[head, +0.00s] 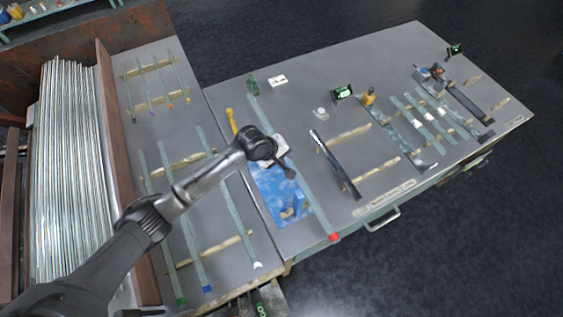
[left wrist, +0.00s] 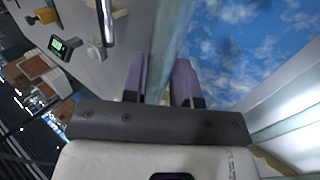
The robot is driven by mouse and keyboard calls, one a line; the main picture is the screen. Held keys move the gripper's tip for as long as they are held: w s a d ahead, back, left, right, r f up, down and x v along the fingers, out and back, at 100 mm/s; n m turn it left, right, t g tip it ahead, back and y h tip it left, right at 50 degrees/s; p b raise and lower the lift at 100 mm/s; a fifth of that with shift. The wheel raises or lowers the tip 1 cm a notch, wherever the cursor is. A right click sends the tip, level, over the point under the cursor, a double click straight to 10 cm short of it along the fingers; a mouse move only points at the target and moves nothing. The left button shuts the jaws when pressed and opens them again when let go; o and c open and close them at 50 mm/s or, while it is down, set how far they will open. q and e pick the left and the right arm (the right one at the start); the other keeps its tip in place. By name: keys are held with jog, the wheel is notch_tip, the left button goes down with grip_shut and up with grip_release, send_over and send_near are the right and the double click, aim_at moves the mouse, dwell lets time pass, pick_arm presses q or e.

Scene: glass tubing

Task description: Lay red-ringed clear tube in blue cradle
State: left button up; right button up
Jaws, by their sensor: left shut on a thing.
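The clear tube with a red ring (head: 316,206) runs slantwise over the near-left part of the right-hand table, its red end towards the front edge. My left gripper (head: 287,168) is shut on it near the middle of its length. In the left wrist view the tube (left wrist: 168,40) passes between the two purple fingers of my left gripper (left wrist: 160,82). The blue cradle (head: 294,212) stands on a blue cloud-patterned mat (head: 268,185), just left of the tube. My arm hides part of the mat. I cannot tell whether tube and cradle touch. My right gripper is out of view.
A dark rail (head: 336,165) and wooden strips stand right of the tube. A small display (head: 342,92) and a yellow object (head: 368,97) stand farther back. More tubes (head: 180,225) lie on wooden strips on the left table.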

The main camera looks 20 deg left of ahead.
pick_arm(q)
jog(key=shift+a+f+b, duration=0.2)
jog(key=shift+f+b, duration=0.05)
jog(key=shift+f, duration=0.85)
jog(key=shift+a+f+b, duration=0.2)
jog(key=shift+f+b, duration=0.05)
jog(key=shift+f, duration=0.8)
jog(key=shift+w, duration=0.1)
jog(key=shift+f, duration=0.45)
jog(key=o, duration=0.9)
jog(key=shift+o, duration=0.2)
